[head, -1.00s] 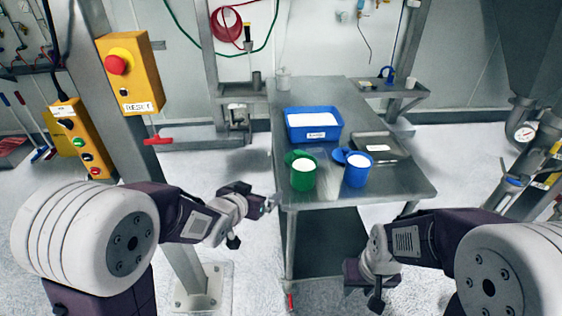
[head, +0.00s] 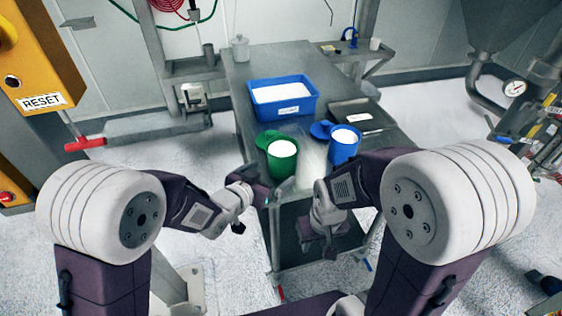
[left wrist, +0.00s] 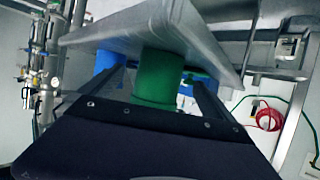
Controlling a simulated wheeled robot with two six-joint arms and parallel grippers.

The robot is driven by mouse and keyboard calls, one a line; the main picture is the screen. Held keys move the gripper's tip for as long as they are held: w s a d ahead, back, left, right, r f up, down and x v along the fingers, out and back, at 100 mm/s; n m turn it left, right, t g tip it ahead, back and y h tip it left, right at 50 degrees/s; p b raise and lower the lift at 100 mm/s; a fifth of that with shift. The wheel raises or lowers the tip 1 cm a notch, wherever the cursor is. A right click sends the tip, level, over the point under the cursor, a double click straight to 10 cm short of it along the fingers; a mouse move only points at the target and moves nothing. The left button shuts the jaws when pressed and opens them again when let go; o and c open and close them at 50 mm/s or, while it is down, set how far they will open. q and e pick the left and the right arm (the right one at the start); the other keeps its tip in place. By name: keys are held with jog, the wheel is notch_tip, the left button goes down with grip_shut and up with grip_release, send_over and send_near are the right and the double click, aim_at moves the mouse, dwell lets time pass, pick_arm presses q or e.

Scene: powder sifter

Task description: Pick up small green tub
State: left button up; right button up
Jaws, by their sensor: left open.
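The small green tub (head: 281,165) stands near the front edge of the metal table, filled with white powder. Its green lid rests at its upper left. In the head view my left gripper (head: 268,192) is just in front of the tub, low at the table's front edge. In the left wrist view, which is upside down, the green tub (left wrist: 158,82) shows between the two spread fingers of my open left gripper (left wrist: 157,82). I cannot tell whether they touch it. My right gripper (head: 318,246) hangs low before the table, and its fingers cannot be made out.
A blue tub (head: 344,150) with white powder stands right of the green tub. A blue bin (head: 283,112) of powder is behind them, and a dark tray (head: 362,116) lies at the right. The table's front edge (head: 300,197) is close to my grippers.

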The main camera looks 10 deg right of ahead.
aim_at(275, 170)
pick_arm(q)
jog(key=x, duration=0.3)
jog(key=shift+w+a+f, duration=0.1)
jog(key=shift+a, duration=0.05)
jog(key=shift+w+d, duration=0.15)
jog(key=shift+d, duration=0.15)
jog(key=x, duration=0.5)
jog(key=shift+a, duration=0.1)
jog(key=shift+c, duration=1.2)
jog(key=c, duration=1.5)
